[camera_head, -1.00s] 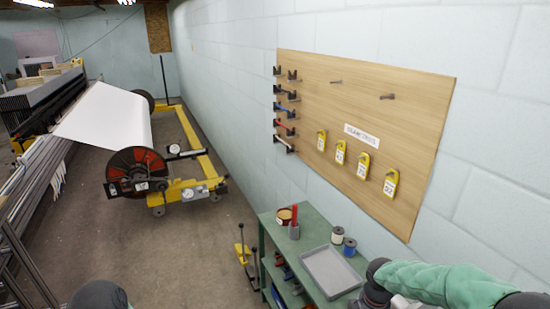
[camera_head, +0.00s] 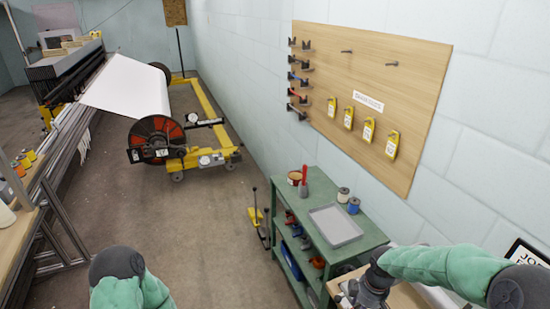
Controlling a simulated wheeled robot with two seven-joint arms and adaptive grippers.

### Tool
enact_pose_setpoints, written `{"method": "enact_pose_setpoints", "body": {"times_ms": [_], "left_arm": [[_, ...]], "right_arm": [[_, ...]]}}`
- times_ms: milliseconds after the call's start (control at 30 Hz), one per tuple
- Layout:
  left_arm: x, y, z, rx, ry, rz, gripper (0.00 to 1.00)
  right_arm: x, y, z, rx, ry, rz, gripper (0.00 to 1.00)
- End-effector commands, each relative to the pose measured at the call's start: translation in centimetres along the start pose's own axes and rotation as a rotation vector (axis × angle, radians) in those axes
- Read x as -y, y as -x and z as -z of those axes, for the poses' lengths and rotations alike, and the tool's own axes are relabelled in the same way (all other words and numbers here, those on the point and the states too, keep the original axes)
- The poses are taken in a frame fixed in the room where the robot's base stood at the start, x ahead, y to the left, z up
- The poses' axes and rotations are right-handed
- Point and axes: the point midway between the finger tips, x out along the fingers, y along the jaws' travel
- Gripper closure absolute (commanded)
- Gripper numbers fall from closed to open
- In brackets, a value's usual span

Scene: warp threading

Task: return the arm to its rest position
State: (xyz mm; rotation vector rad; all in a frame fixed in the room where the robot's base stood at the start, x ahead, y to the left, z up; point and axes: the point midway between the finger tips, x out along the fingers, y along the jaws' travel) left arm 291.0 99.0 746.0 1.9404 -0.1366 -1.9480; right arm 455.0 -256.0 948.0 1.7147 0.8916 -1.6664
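My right arm (camera_head: 440,268) comes in from the lower right in a green sleeve, bent, with its dark wrist end (camera_head: 372,285) low beside the green cart. The fingers of the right gripper are not clear at the bottom edge. My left arm (camera_head: 130,282) shows only as a green-sleeved link with a dark joint at the bottom left. Its gripper is out of view. Neither arm visibly touches the cart or the board.
A green cart (camera_head: 372,232) carries a grey tray (camera_head: 335,224), spools (camera_head: 353,205) and a red-handled tool (camera_head: 304,185). A pegboard (camera_head: 420,70) with yellow tags hangs on the wall. The warp beam (camera_head: 157,138) stands left.

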Motion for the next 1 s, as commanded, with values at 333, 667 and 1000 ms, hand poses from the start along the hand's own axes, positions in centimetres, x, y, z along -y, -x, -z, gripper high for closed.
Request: {"method": "enact_pose_setpoints", "body": {"times_ms": [333, 667, 1000], "left_arm": [[0.1, -0.4, -0.1, 0.002, 0.0, 0.0, 0.6], [0.4, -1.1, -0.1, 0.002, 0.0, 0.0, 0.6], [0.6, -1.6, -0.1, 0.002, 0.0, 0.0, 0.6]], "right_arm": [[4.4, -7.0, 2.4, -0.085, -0.186, 0.087, 0.43], [13.7, -17.1, 3.8, -0.158, -0.629, 0.227, 0.43], [20.9, -22.6, 1.7, -0.138, -1.053, 0.266, 0.43]]}}
